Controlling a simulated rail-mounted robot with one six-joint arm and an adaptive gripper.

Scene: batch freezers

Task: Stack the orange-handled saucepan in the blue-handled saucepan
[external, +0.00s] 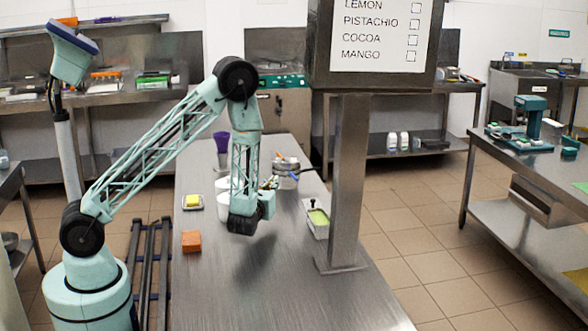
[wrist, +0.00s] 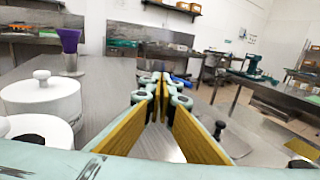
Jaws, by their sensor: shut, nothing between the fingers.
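Metal saucepans (external: 287,159) stand at the far right part of the steel table in the external view, beyond my gripper. A blue handle (external: 294,177) shows there, and a bit of blue also shows just behind my fingertips in the wrist view (wrist: 181,82).
White lidded tubs (wrist: 42,92) and a purple cup (wrist: 70,48) stand left of my gripper. A yellow block on a dish (external: 193,202) and an orange block (external: 191,241) lie at the left. A green-filled tray (external: 317,217) and a sign post (external: 348,180) stand right. The front table is clear.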

